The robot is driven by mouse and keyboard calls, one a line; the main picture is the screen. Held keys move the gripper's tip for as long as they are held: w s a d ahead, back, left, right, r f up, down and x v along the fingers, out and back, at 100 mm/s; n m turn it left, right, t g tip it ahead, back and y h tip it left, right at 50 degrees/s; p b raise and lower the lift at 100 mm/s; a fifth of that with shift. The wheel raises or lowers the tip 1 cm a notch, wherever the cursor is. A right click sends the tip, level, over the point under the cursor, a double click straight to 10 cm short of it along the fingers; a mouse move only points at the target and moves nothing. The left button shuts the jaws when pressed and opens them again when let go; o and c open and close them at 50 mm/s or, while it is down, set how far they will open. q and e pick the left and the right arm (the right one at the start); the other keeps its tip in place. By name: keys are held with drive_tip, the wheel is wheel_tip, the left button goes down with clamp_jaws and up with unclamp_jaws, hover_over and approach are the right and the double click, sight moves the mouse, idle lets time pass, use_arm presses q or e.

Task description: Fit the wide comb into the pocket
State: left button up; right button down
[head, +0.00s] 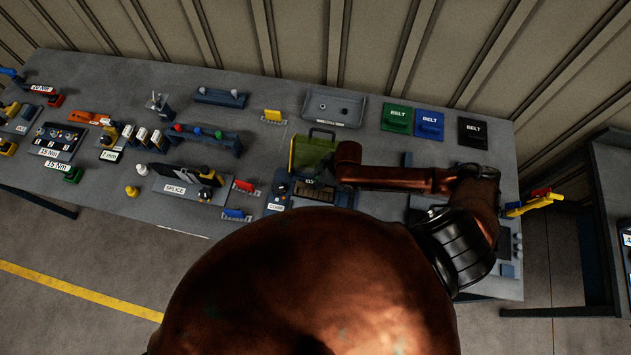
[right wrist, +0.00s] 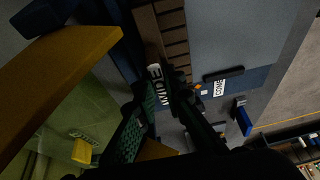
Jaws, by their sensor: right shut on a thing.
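The wide comb (right wrist: 154,72) is a brown slatted piece with a white WIDE label, seen at the top middle of the right wrist view. My right gripper (right wrist: 160,112) has its dark fingers shut on it near the label. In the head view this gripper is small and dark beside the olive press lid (head: 313,148), and the brown slatted area (head: 312,190) lies just below it. The blue base with the COMB label (right wrist: 219,88) is close by. The pocket's outline is hidden by the fingers and shadow; I cannot tell whether the comb is seated. My left gripper is not in view.
Red (head: 245,186) and blue (head: 236,214) clips are to the left. A grey tray (head: 334,108) and belt packs (head: 429,121) stand behind. My own copper arm covers the front.

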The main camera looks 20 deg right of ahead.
drive_tip(key=shift+f, duration=0.75)
idle(0.3)
drive_tip(key=c, duration=1.9)
unclamp_jaws()
drive_tip(key=shift+c, duration=0.2)
drive_tip(key=shift+f, duration=0.1)
drive_tip(key=shift+s, duration=0.1)
drive_tip(key=shift+p+v, duration=2.4)
drive_tip(key=shift+p, duration=0.1)
drive_tip(key=shift+p+v, duration=0.4)
drive_tip(key=shift+v, duration=0.75)
